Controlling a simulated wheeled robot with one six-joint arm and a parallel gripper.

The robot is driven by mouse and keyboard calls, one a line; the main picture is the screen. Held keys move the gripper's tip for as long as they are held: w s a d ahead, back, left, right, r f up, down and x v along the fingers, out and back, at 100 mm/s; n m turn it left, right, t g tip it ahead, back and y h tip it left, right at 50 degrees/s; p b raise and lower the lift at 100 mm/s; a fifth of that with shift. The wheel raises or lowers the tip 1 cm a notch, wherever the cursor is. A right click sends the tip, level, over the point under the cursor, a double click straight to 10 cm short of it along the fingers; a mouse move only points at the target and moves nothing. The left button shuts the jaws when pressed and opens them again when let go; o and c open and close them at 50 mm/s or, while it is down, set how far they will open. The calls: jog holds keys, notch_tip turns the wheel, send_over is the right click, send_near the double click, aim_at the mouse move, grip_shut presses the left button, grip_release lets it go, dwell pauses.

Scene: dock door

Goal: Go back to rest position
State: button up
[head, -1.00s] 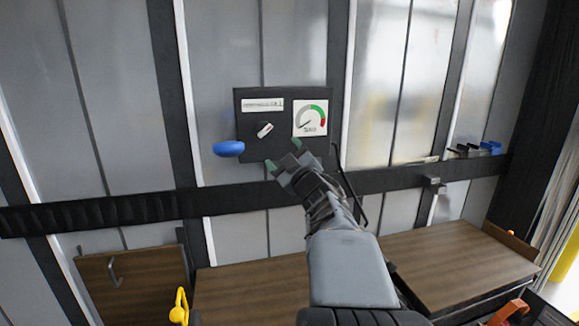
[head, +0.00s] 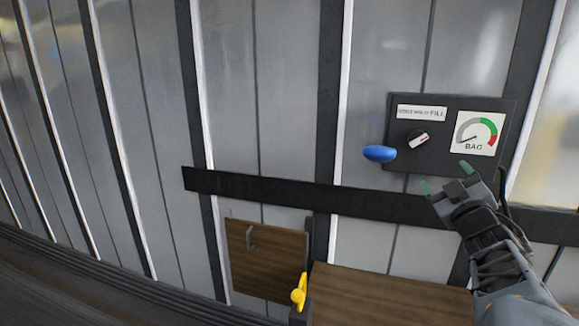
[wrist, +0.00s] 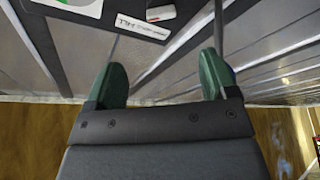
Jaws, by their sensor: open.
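My gripper (head: 446,178) is open and empty, with its green fingertips spread apart. In the head view it is at the right, just below the dark control panel (head: 397,165). In the wrist view my gripper (wrist: 158,82) shows both green fingers with nothing between them. The panel carries a FILL label, a round knob (head: 419,139) with a white and red pointer, and a BAG gauge (head: 478,131) with a green and red arc. Its needle points to the lower left. The panel's edge (wrist: 75,50) also shows in the wrist view.
A blue oval handle (head: 380,153) sticks out at the panel's left. A black rail (head: 270,190) runs along the grey wall below. A wooden flap with a handle (head: 262,262), a yellow hook-like part (head: 298,293) and a brown wooden top (head: 385,298) are lower down.

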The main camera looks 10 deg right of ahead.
jog(key=s+d+f+m+g+h, duration=0.3)
jog(key=d+f+m+g+h, duration=0.3)
jog(key=f+g, duration=0.25)
jog(key=s+a+f+m+g+y+p, duration=0.1)
jog(key=s+a+f+m+g+y, duration=0.2)
jog(key=f, duration=0.4)
jog(key=s+a+f+n+g+y+p, duration=0.1)
jog(key=s+a+f+g+y, duration=0.1)
jog(key=a, duration=0.7)
jog(key=s+a+f+n+g+y+p, duration=0.1)
jog(key=s+a+y+p, duration=0.1)
jog(key=a, duration=0.7)
jog(key=s+a+f+n+g+y+p, duration=0.1)
jog(key=s+a+f+g+y+p, duration=0.1)
jog(key=a, duration=0.8)
jog(key=shift+f+g+y, duration=0.3)
jog(key=shift+g+y, duration=0.05)
jog(key=shift+y, duration=0.45)
